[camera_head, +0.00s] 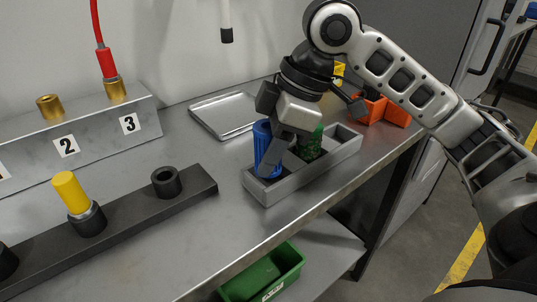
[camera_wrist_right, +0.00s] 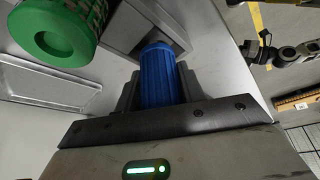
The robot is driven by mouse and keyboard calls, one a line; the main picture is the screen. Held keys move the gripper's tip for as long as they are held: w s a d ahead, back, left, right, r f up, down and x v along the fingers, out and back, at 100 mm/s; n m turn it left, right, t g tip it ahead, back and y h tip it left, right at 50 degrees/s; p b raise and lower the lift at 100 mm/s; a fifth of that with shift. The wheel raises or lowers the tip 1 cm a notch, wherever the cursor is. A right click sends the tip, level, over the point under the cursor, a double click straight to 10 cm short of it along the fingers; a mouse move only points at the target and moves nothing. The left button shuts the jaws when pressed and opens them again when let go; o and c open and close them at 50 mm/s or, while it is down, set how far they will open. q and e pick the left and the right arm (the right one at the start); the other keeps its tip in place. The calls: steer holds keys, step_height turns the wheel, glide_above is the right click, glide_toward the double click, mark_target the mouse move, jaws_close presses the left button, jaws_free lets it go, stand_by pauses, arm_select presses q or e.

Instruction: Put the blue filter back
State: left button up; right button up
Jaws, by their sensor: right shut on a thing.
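The blue filter (camera_head: 262,138) is upright at the near left end of the grey holder (camera_head: 287,188). The ribbed blue filter (camera_wrist_right: 158,75) also shows between the fingers in the right wrist view. Its far end is at the holder's end compartment; whether it rests on the bottom is hidden. A green filter (camera_head: 310,146) stands in the holder beside it. A dark gripper-like part (camera_wrist_right: 265,50), probably my left gripper, shows small at the right of the wrist view.
A shallow metal tray (camera_head: 224,114) lies behind the holder. Orange bins (camera_head: 385,108) stand at the right rear. A dark rack (camera_head: 130,217) holds a yellow-topped piece (camera_head: 70,192) at the left. A green bin (camera_head: 265,275) is below the table's front edge.

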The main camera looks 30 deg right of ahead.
steer(key=shift+f, duration=0.25)
arm_select(q)
steer(key=shift+r, duration=0.2)
arm_select(e)
steer(key=shift+f, duration=0.6)
steer(key=shift+s, duration=0.1)
arm_select(q)
steer(key=shift+s+f, duration=0.1)
arm_select(e)
steer(key=o, duration=1.1)
steer(key=shift+f, duration=0.15)
steer(key=shift+r, duration=0.5)
arm_select(q)
steer(key=r+p, duration=0.1)
steer(key=p, duration=0.2)
steer(key=shift+a+r, duration=0.1)
arm_select(e)
steer(key=v, duration=1.2)
steer(key=shift+r, duration=0.25)
